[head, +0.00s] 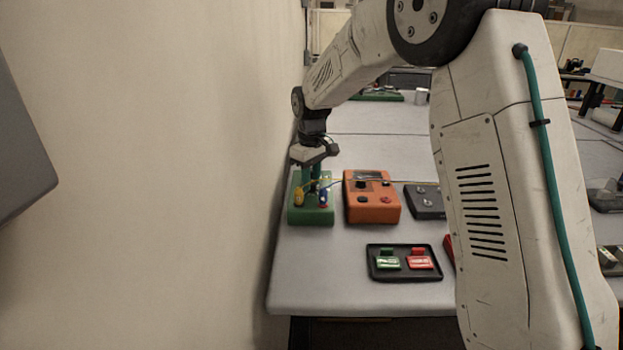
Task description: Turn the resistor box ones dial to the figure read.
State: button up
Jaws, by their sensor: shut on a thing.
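A green box (311,217) stands at the left end of the table in the head view, close to the wall. I take it for the resistor box. A yellow plug (299,198) and a blue plug (324,198) stand at its front, with thin leads. My gripper (315,180) points down onto the top of this box, behind the plugs. It is shut on what seems to be a dial there. The dial is hidden by the fingers, and its figure is too small to read.
An orange box (372,212) with a display and knobs stands right beside the green box. A dark grey box (427,200) is farther right, partly behind my arm. A black tray (404,276) with a green and a red tag lies in front. The wall is close on the left.

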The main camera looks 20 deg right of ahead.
aim_at(312, 183)
jog(key=m, duration=1.3)
jog(key=shift+w+r, duration=0.1)
jog(key=shift+m, duration=0.4)
jog(key=o, duration=1)
notch_tip(312, 183, up, 8)
jog(key=shift+f, duration=0.15)
